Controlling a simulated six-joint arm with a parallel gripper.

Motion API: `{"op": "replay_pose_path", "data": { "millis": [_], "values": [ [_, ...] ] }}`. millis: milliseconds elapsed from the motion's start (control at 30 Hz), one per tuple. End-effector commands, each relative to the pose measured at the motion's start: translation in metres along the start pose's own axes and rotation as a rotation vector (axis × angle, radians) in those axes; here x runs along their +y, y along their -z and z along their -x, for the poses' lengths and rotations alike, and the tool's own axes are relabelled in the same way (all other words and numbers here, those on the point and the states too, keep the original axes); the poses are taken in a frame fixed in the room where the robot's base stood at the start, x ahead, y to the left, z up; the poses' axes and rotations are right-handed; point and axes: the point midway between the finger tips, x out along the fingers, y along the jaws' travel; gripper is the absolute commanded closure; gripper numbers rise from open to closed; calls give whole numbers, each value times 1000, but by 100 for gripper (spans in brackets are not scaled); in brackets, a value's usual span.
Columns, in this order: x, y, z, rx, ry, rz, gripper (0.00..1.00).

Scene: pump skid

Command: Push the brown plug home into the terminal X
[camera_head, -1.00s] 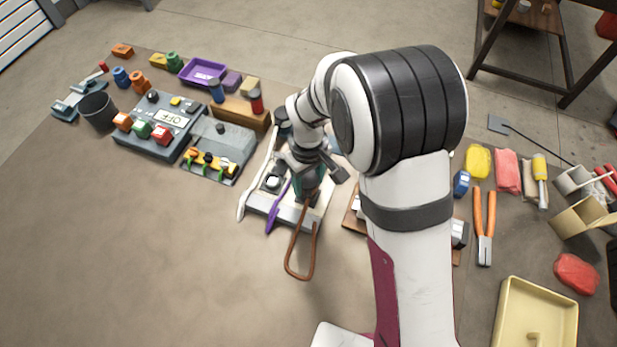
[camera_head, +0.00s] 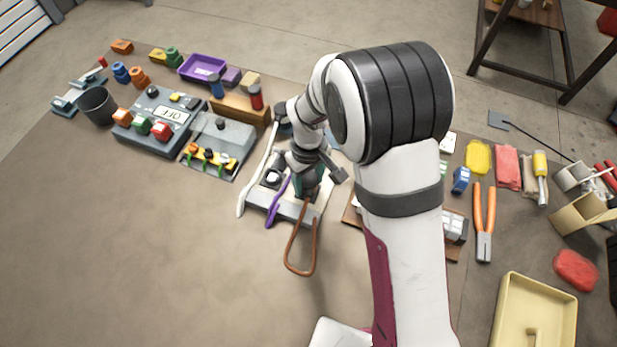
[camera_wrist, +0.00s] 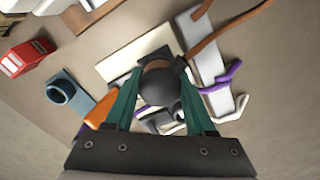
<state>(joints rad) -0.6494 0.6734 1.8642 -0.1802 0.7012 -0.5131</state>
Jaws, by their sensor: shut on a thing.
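My gripper (camera_head: 308,188) is over the pale terminal base (camera_head: 290,212), right of its purple lead (camera_head: 277,205) and white lead (camera_head: 246,203). In the wrist view its teal fingers are shut on the brown plug (camera_wrist: 158,86), which shows a dark round end and a brown band. The plug's brown cable (camera_head: 289,262) loops out over the front of the base onto the bench. The terminal under the plug is hidden by the gripper and plug, so I cannot tell how deep the plug sits. No X marking is readable.
Left are a grey control box (camera_head: 150,138) with a display and coloured knobs, and a grey block (camera_head: 222,140) with coloured leads. Right are pliers (camera_head: 485,225) and a yellow tray (camera_head: 520,330). The front left bench is clear.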

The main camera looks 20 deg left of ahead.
Motion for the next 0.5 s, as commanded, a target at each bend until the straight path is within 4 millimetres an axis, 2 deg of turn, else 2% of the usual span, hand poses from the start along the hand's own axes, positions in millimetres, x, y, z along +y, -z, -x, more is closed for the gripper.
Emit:
{"op": "replay_pose_path", "data": {
  "millis": [33, 200, 500],
  "values": [
    [0, 0, 0, 0, 0, 0, 42],
    [0, 0, 0, 0, 0, 0, 11],
    [0, 0, 1, 0, 0, 0, 10]
  ]
}}
